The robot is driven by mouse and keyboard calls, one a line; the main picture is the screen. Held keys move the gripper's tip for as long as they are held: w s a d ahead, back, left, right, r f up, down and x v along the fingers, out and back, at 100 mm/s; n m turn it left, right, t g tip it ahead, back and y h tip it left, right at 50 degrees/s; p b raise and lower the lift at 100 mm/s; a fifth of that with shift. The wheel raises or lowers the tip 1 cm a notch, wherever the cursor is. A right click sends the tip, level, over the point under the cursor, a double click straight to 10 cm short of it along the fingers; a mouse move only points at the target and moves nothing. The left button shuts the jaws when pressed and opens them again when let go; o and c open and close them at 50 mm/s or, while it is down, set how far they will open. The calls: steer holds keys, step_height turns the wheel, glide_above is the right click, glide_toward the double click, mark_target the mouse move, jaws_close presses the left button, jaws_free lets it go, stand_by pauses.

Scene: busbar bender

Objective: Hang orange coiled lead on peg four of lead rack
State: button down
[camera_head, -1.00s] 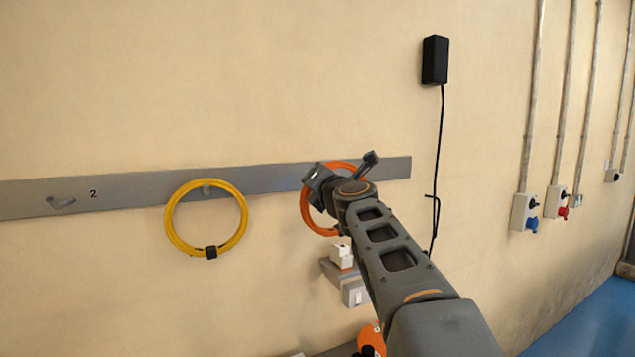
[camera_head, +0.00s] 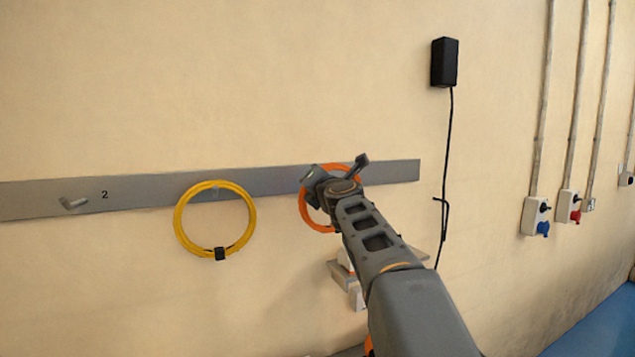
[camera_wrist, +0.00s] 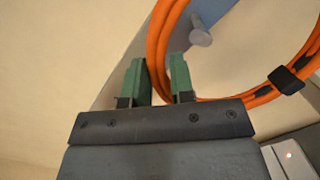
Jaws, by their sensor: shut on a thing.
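The orange coiled lead (camera_head: 318,225) is in front of the right part of the grey lead rack (camera_head: 270,178), partly hidden by my arm. It also shows in the wrist view (camera_wrist: 240,99), with a black strap around it. My gripper (camera_head: 316,182) is shut on the lead; in the wrist view one side of the coil lies between its green fingers (camera_wrist: 156,78). A grey peg (camera_wrist: 200,38) shows inside the loop. I cannot tell whether the lead rests on it. The number by this peg is hidden.
A yellow coiled lead (camera_head: 179,222) hangs on a peg left of my gripper. A bare peg (camera_head: 73,204) is beside the number 2. A black box (camera_head: 445,62) with a hanging cable is on the wall to the right. White and grey items (camera_head: 350,280) sit below my gripper.

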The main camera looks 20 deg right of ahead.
steer(key=shift+w, duration=1.3)
steer(key=shift+w+f, duration=0.15)
steer(key=shift+w, duration=0.1)
steer(key=shift+w+f+b, duration=0.25)
steer(key=shift+f+b, duration=0.1)
steer(key=shift+f, duration=0.15)
steer(key=shift+w+f+b, duration=0.25)
steer(key=shift+f+b, duration=0.05)
steer(key=shift+f, duration=0.2)
steer(key=c, duration=1.1)
jaws_free()
steer(key=shift+f, duration=0.1)
steer(key=shift+o, duration=1)
steer(key=shift+w+f, duration=0.1)
